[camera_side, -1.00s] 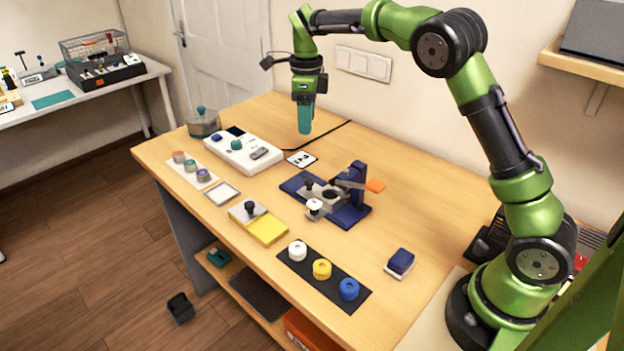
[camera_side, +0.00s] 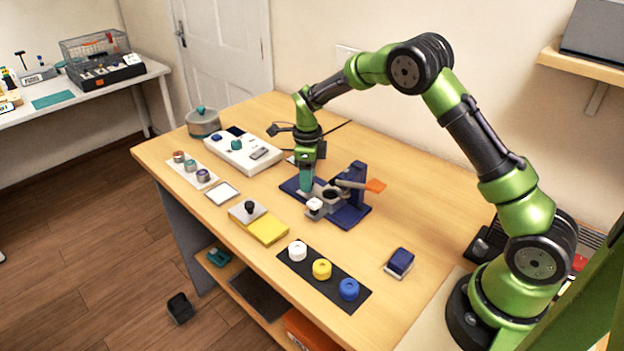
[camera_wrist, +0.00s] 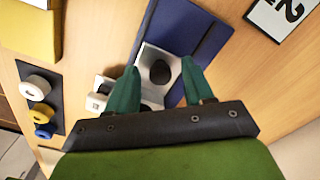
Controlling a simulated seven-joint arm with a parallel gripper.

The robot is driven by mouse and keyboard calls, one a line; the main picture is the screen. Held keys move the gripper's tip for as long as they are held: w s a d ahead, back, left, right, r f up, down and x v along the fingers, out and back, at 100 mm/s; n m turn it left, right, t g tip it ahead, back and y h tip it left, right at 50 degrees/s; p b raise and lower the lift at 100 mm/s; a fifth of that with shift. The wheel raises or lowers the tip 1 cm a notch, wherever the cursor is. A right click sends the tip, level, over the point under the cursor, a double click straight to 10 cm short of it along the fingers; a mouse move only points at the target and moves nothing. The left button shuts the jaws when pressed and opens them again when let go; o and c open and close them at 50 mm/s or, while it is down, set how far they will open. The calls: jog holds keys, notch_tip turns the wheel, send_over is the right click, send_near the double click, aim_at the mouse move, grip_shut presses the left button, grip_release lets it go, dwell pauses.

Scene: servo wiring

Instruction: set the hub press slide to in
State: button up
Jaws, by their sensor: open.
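The hub press (camera_side: 349,214) is dark blue, with an upright post and an orange-ended lever (camera_side: 375,186). Its base (camera_wrist: 187,22) also shows in the wrist view. Its light grey slide (camera_wrist: 151,54) carries a black knob (camera_wrist: 160,72). My gripper (camera_side: 306,191) is lowered over the slide, with its teal fingers pointing down. In the wrist view my gripper (camera_wrist: 161,69) is open, with one finger on each side of the knob; I cannot tell whether they touch it. The fingers hide the knob in the side view. A white-topped piece (camera_side: 314,204) sits at the press's front.
White, yellow (camera_side: 322,269) and blue spools stand on a black mat at the front. A yellow pad (camera_side: 268,229) lies left of them. A white control box (camera_side: 243,152) is behind left. A dark blue block (camera_side: 400,261) is at the right.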

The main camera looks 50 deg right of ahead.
jog(key=shift+f, duration=0.2)
jog(key=shift+c, duration=0.2)
grip_shut()
jog(key=shift+s, duration=2.35)
jog(key=shift+o, duration=0.2)
grip_release()
